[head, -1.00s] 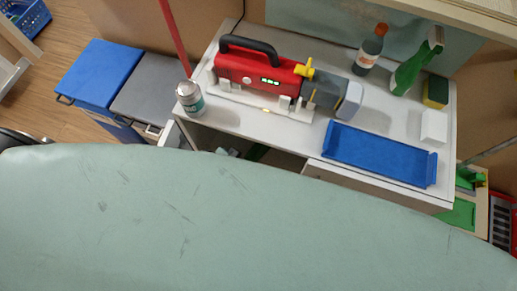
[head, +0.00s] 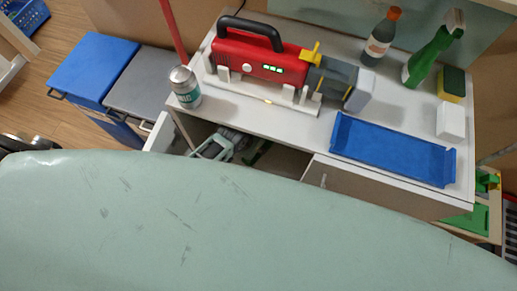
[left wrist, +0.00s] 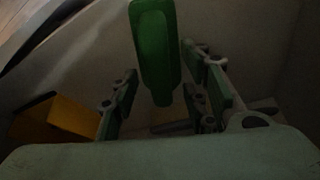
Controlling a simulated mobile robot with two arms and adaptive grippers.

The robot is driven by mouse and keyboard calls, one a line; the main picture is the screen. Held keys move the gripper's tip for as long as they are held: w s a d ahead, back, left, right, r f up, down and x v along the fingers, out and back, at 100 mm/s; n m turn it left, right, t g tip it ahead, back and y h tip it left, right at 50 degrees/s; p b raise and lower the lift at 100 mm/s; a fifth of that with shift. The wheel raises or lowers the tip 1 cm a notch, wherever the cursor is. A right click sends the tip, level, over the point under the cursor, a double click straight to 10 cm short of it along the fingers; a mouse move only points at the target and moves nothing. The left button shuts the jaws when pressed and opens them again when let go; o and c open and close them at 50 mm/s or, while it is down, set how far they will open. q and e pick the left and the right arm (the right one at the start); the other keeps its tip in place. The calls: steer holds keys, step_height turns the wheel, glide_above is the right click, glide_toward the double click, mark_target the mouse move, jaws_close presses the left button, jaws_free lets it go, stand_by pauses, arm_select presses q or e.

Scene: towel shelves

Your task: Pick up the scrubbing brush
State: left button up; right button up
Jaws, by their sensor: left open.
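A green object (left wrist: 153,45), seemingly the scrubbing brush, shows in the left wrist view with its long rounded body pointing toward the gripper. A dark green piece of it shows in the head view (head: 257,153) inside the open drawer. My left gripper (left wrist: 159,78) is open, with its fingers on either side of the green object's lower end; I cannot tell whether they touch it. In the head view the left gripper (head: 213,147) is down in the drawer, partly hidden by my own pale green body. My right gripper is not in view.
The drawer (head: 160,133) is under a white counter (head: 250,117). On the counter are a red machine (head: 262,58), a can (head: 185,88), a blue tray (head: 390,150), bottles and a sponge (head: 452,82). The wrist view shows an orange-yellow item (left wrist: 72,117) in the drawer.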

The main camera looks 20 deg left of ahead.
arm_select(q)
jaws_close()
stand_by(0.3)
steer(key=shift+r, duration=0.1)
stand_by(0.4)
steer(key=shift+r, duration=0.4)
steer(key=s+d, duration=0.2)
steer(key=s, duration=1.5)
steer(key=shift+s+r, duration=0.3)
steer(key=shift+s, duration=0.1)
